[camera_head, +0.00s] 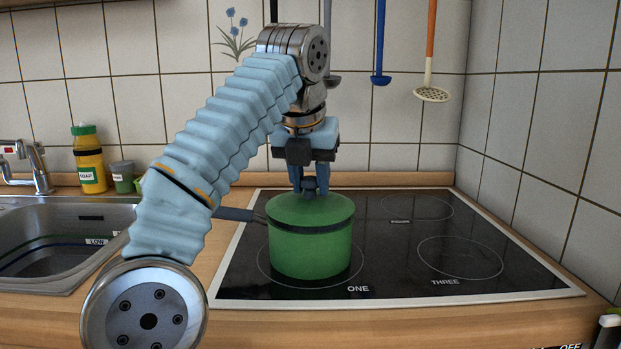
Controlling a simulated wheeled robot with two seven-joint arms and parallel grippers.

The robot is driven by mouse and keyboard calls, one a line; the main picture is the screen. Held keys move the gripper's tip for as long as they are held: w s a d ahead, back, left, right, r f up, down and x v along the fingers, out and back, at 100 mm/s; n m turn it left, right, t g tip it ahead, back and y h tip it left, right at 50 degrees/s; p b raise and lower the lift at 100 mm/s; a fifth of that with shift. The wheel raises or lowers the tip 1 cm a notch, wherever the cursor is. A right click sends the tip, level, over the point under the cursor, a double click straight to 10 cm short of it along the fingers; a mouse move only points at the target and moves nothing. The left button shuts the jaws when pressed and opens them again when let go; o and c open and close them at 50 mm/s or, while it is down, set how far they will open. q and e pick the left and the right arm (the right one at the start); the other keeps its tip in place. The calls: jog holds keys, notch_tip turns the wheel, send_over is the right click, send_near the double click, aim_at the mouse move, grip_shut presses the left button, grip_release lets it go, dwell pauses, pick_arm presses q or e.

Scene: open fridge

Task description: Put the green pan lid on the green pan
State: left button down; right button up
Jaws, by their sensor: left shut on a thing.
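The green pan (310,255) stands upright on the front left burner, marked ONE, with its dark handle (236,214) pointing left. The green pan lid (292,209) is at the pan's top and covers its opening. A dark rim band shows just below the lid; I cannot tell whether the lid is fully seated. My left gripper (309,187) points down from above and is shut on the lid's dark knob. My right gripper is not in view.
The black stove top (400,272) has clear burners at the right. A steel sink (60,235), tap (35,168), yellow soap bottle (89,160) and small green jar (122,178) are at the left. Utensils, including a slotted orange spoon (431,93), hang on the tiled wall behind.

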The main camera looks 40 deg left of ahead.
aim_at(309, 180)
pick_arm(q)
jog(key=shift+f+b, duration=0.5)
jog(key=shift+f, duration=0.25)
jog(key=c, duration=0.7)
grip_release()
jog(key=shift+o, duration=0.2)
jog(key=shift+r, duration=0.1)
jog(key=shift+s+r+p, duration=0.1)
jog(key=shift+r+p, duration=0.2)
jog(key=shift+r, duration=0.1)
jog(key=v, duration=0.2)
jog(key=p+v, duration=0.1)
jog(key=v, duration=0.1)
jog(key=shift+s+d, duration=0.25)
jog(key=shift+s, duration=0.2)
jog(key=s+d, duration=0.4)
jog(key=s, duration=0.6)
jog(key=shift+d, duration=0.35)
jog(key=shift+s, duration=0.1)
